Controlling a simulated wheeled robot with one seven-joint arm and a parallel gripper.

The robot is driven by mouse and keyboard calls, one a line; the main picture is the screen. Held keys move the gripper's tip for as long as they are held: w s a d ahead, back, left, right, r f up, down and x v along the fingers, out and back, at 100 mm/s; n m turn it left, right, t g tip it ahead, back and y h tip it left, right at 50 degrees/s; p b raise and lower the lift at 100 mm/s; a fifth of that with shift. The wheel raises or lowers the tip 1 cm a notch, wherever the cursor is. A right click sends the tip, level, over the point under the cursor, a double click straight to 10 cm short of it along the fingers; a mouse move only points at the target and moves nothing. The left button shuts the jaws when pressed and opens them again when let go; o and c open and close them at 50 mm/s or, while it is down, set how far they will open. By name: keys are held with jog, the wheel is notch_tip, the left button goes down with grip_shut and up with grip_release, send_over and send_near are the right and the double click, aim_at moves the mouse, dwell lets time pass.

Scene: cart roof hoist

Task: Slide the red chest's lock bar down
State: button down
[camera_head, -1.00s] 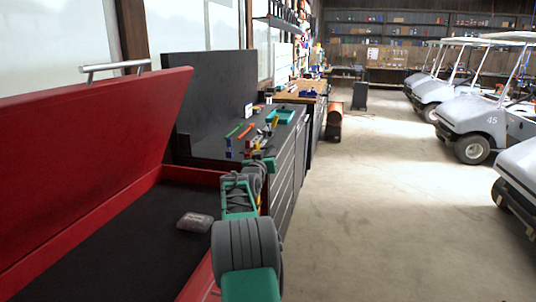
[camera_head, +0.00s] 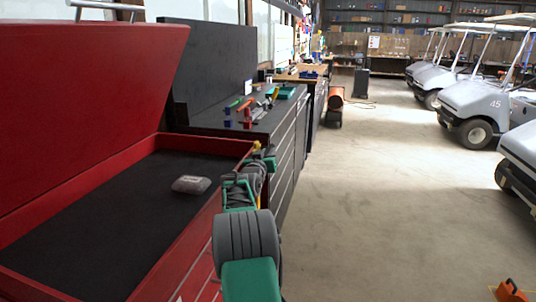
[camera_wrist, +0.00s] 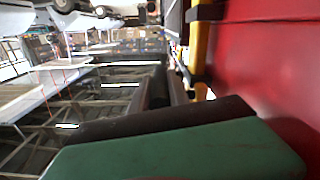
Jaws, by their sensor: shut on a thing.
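The red chest (camera_head: 215,226) stands open at the left of the head view, with its red lid (camera_head: 80,110) raised. A yellow lock bar (camera_wrist: 199,45) runs along the chest's red side in the wrist view, through dark brackets. A small yellow part of it shows at the chest's far right corner in the head view. My gripper (camera_wrist: 180,88) is at the bar and shut on it. My green and grey arm hides much of the chest's right side in the head view, and the exact finger contact is hard to see.
A small grey object (camera_head: 191,184) lies in the chest. Beyond it stands a dark cabinet (camera_head: 285,135) with tools on top. Open concrete floor (camera_head: 385,200) lies to the right, with several white carts (camera_head: 485,105) and an orange object (camera_head: 511,291).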

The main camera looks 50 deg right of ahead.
jog(key=c, duration=1.5)
grip_release()
jog(key=shift+r, duration=0.2)
jog(key=shift+c, duration=0.2)
jog(key=v, duration=0.7)
jog(key=shift+s+a, duration=0.2)
jog(key=shift+a, duration=0.2)
